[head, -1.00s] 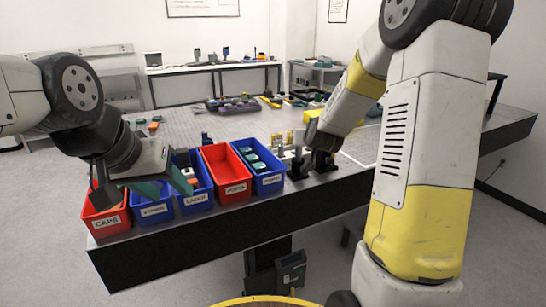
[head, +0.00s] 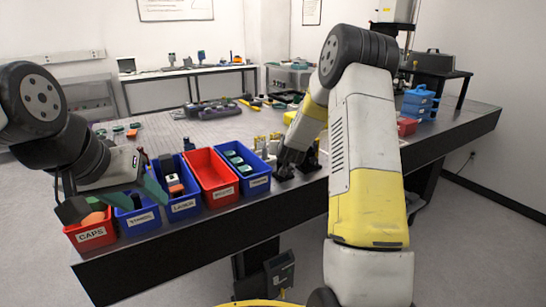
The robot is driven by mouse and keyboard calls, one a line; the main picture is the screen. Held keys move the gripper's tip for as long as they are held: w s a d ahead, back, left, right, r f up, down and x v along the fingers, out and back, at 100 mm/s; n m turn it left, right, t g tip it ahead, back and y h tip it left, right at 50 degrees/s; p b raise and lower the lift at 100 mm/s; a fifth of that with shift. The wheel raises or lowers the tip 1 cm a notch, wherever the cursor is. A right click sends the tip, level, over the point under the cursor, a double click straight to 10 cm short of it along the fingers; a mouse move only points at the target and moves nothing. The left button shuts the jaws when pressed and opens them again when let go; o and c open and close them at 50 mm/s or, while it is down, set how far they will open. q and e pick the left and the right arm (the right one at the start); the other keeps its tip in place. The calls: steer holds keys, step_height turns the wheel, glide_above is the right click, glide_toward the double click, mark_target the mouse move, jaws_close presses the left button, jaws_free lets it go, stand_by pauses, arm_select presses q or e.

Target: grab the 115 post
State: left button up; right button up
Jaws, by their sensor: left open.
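I cannot single out a post marked 115. Several small yellowish upright pieces (head: 262,144) stand on the table behind the rightmost blue bin, beside my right arm; their markings are too small to read. My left gripper (head: 112,200) is open, with nothing seen between its fingers, above the red CAPS bin (head: 92,236) and the blue bin beside it (head: 138,220). My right gripper (head: 291,160) is low near dark upright parts at the table's front edge. It blends with them, so its jaws are unclear.
A blue bin labelled LASER (head: 184,207), a red bin (head: 222,193) that looks empty, and a blue bin (head: 259,182) holding round greenish parts continue the row. A blue case (head: 418,104) and a small red bin (head: 407,127) stand at right. The table's middle (head: 205,132) is fairly clear.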

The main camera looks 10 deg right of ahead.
steer(key=shift+c, duration=0.5)
jaws_close()
steer(key=shift+r, duration=0.1)
stand_by(0.8)
